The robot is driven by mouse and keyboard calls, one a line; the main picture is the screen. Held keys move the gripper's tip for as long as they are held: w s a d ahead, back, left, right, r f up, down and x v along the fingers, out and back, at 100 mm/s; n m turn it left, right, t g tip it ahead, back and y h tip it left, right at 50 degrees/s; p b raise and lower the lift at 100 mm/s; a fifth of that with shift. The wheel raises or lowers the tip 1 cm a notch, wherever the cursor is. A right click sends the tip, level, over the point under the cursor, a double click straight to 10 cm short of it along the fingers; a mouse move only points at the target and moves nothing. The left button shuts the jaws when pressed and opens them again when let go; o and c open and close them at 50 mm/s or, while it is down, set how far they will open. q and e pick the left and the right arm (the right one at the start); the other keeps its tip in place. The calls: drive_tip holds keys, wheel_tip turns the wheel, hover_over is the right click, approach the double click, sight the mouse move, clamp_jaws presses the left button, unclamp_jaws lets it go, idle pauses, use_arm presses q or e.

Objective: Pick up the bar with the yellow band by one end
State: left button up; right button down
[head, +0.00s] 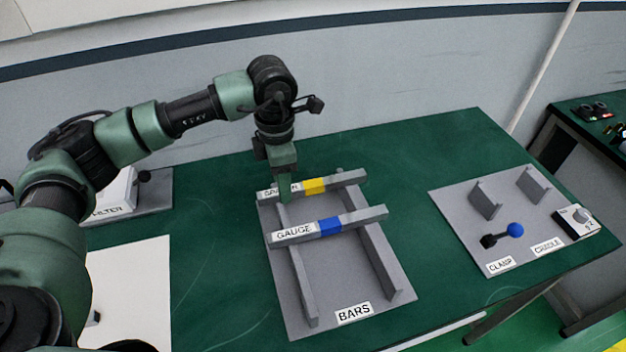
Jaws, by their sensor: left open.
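The bar with the yellow band (341,181) lies across the two rails of the grey BARS rack (335,290), at the rack's far end. Its label near the left end is partly hidden by my gripper. A second bar, labelled GAUGE with a blue band (365,218), lies across the same rails nearer to me. My left gripper (284,190) points down at the left part of the yellow-banded bar, over its label. It is open. I cannot tell whether its fingers straddle the bar or touch it. My right gripper is not in view.
To the right is a grey board (460,215) with two upright plates, a blue-knobbed clamp (515,230) and a small white box (577,222). A FILTER unit (118,195) stands at the left, behind my arm. Green table (430,155) is clear behind the rack.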

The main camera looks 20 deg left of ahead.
use_arm(q)
drive_tip(key=shift+f, duration=0.55)
drive_tip(key=shift+w+f, duration=0.1)
drive_tip(key=shift+f, duration=0.25)
clamp_jaws()
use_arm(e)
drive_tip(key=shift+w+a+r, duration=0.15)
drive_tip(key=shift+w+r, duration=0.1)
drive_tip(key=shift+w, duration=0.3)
use_arm(q)
drive_tip(key=shift+r, duration=0.1)
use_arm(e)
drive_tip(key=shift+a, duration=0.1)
